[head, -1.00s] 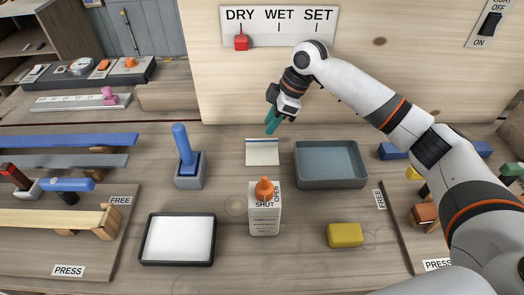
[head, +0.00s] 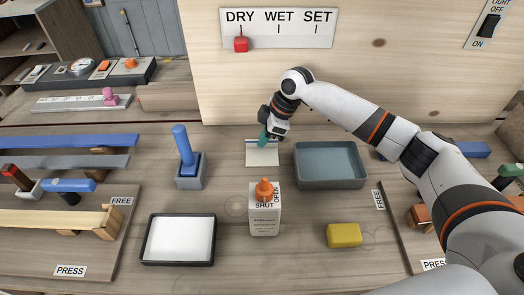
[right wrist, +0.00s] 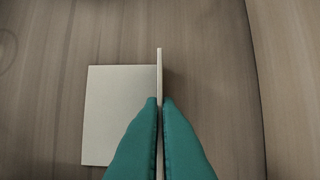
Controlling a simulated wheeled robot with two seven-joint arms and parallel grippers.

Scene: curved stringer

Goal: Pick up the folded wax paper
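In the head view the right gripper (head: 263,143) is at the paper's back edge. The paper still rests on the bench. My left gripper is not in view.
A grey tray (head: 298,178) stands just right of the paper, and a blue-handled stamp-like tool (head: 184,150) stands to the left. A yellow block (head: 345,235) and a black-rimmed white pad (head: 178,213) lie nearer.

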